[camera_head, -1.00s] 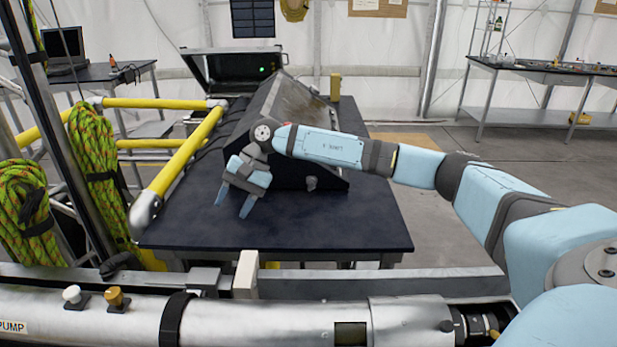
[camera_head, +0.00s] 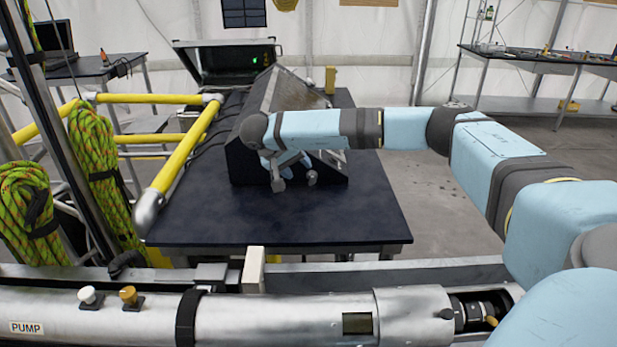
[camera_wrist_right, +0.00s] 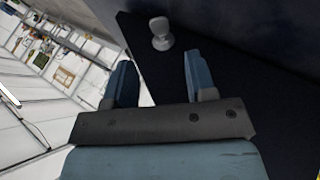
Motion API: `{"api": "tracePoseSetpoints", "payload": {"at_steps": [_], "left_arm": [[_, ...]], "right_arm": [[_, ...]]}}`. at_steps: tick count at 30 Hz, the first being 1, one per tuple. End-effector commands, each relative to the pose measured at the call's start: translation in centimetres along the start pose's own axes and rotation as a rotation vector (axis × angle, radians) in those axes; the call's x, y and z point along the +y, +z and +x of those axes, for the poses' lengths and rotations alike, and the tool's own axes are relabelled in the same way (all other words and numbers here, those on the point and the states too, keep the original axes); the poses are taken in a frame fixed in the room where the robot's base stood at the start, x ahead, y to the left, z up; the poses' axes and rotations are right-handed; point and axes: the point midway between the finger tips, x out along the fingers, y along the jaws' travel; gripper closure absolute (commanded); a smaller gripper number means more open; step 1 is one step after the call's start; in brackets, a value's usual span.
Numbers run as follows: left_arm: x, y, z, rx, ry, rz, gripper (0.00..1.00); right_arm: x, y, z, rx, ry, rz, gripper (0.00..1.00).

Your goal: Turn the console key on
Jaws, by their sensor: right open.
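The black console (camera_head: 248,165) with a sloped top stands on a dark table. A small grey knob-like key (camera_head: 311,177) sticks out low on its near side. In the right wrist view the key (camera_wrist_right: 161,36) is a pale rounded knob on the dark panel, ahead of my fingertips and roughly between them. My right gripper (camera_wrist_right: 158,60) is open and empty, and does not touch the key. In the head view my right gripper (camera_head: 286,161) is at the console's near side, left of the key, partly hidden by my wrist. My left gripper is out of view.
The dark table (camera_head: 270,220) is clear in front of the console. An open black case (camera_head: 228,62) stands behind. A silver pump tube (camera_head: 250,318) lies across the front.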

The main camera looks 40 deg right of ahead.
Motion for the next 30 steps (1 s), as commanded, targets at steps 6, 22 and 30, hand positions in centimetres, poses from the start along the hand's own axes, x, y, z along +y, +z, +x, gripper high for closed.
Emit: {"api": "tracePoseSetpoints", "payload": {"at_steps": [6,22,30], "left_arm": [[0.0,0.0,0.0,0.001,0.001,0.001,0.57],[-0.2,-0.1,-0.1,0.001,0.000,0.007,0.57],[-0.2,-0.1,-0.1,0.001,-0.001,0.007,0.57]], "right_arm": [[0.0,0.0,4.2,-0.001,0.000,0.001,0.49],[0.0,0.0,6.7,0.001,-0.002,0.000,0.49],[0.0,0.0,6.7,0.000,-0.002,0.000,0.98]]}}
